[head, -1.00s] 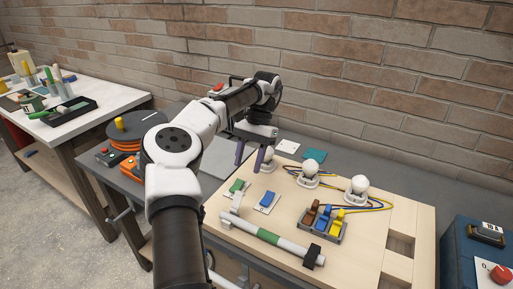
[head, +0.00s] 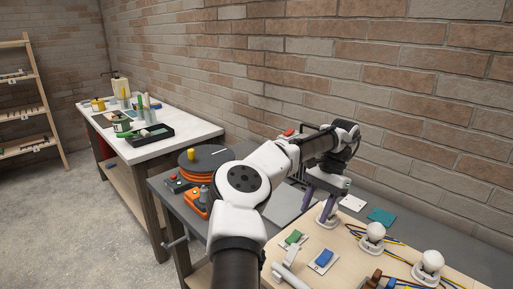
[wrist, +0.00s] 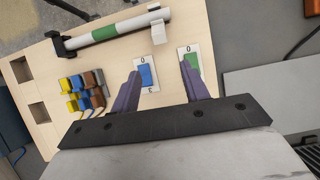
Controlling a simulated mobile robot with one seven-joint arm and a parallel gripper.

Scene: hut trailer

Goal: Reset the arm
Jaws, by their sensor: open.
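My gripper (head: 323,203) is open and empty above the left part of the wooden board (head: 340,250), with its purple fingers pointing down. In the wrist view the two fingers of my gripper (wrist: 160,90) are spread apart. A blue switch (wrist: 145,73) and a green switch (wrist: 193,61) on white plates lie below, near the fingertips in the picture. In the head view the blue switch (head: 323,258) and green switch (head: 294,237) lie in front of the gripper. A white bulb stands partly behind the fingers.
White bulbs (head: 375,233) and wires stand on the board. A white tube with a green band (wrist: 105,32) lies in holders beside coloured levers (wrist: 80,90). An orange and black cable reel (head: 203,160) stands left. A white table (head: 190,130) with a black tray is further left.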

